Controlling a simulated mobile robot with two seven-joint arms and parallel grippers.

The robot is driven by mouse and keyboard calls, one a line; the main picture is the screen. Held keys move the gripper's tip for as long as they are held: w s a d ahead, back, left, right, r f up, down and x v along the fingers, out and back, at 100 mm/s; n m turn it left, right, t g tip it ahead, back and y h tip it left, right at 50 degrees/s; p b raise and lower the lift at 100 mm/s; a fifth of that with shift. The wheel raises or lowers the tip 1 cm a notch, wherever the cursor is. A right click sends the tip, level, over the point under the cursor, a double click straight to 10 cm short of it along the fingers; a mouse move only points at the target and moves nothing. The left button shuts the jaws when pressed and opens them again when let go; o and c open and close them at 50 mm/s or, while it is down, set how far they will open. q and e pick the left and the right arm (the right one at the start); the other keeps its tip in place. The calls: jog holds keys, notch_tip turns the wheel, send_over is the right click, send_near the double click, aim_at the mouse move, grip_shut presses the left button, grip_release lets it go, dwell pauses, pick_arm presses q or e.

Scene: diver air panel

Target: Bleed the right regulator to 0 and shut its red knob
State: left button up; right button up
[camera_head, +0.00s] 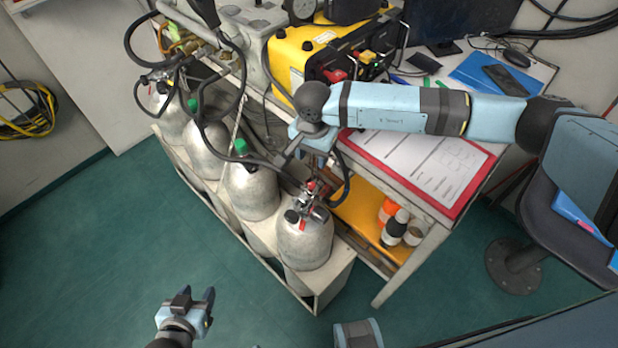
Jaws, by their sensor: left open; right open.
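Several grey air cylinders stand in a row in a white rack. The right-hand regulator (309,207) is on the nearest cylinder (304,246), with metal fittings and a hose. A small red knob (312,186) shows at its top; its setting is too small to tell. No gauge reading can be made out. My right gripper (287,154) is open, above and slightly left of this regulator, apart from it, with its fingers partly hidden by its own wrist. My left gripper (190,295) is open and empty over the green floor, well below and left of the cylinders.
A yellow-and-black machine (302,58) and a red-edged clipboard (420,165) are on the bench behind. Small bottles (394,229) stand on the orange shelf below. Black hoses loop over the cylinders. A chair (560,215) stands right. The floor at left is clear.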

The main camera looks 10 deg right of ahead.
aim_at(312, 184)
notch_tip(312, 184, down, 12)
jog(key=shift+a+r, duration=0.1)
jog(key=shift+r, duration=0.05)
jog(key=shift+c, duration=0.3)
grip_shut()
